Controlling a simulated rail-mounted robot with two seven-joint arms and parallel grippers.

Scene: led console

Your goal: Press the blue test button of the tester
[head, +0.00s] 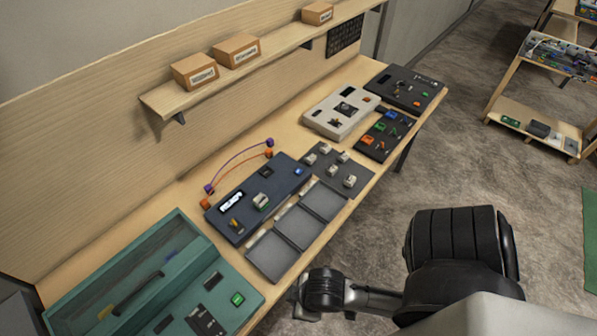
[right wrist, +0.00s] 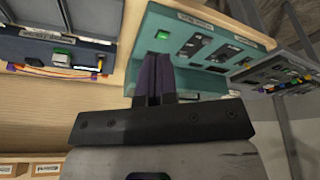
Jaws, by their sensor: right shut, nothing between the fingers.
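The tester looks to be the dark blue panel (head: 240,225) in the middle of the bench, with a small white display (head: 231,201) on its left part. A small blue button (head: 299,171) shows near its far right end in the head view. My right gripper (head: 303,306) is off the front edge of the bench, near the grey trays and well apart from the button. In the right wrist view its fingers (right wrist: 154,78) are shut and empty, seen in front of the teal case (right wrist: 210,30). I cannot make out the blue button there. My left gripper is out of view.
Empty grey trays (head: 278,254) lie in front of the tester. The teal case (head: 255,305) with a green button (head: 237,299) is at near left. Purple and orange leads (head: 240,158) lie behind the tester. A shelf (head: 270,50) with cardboard boxes runs above the bench.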

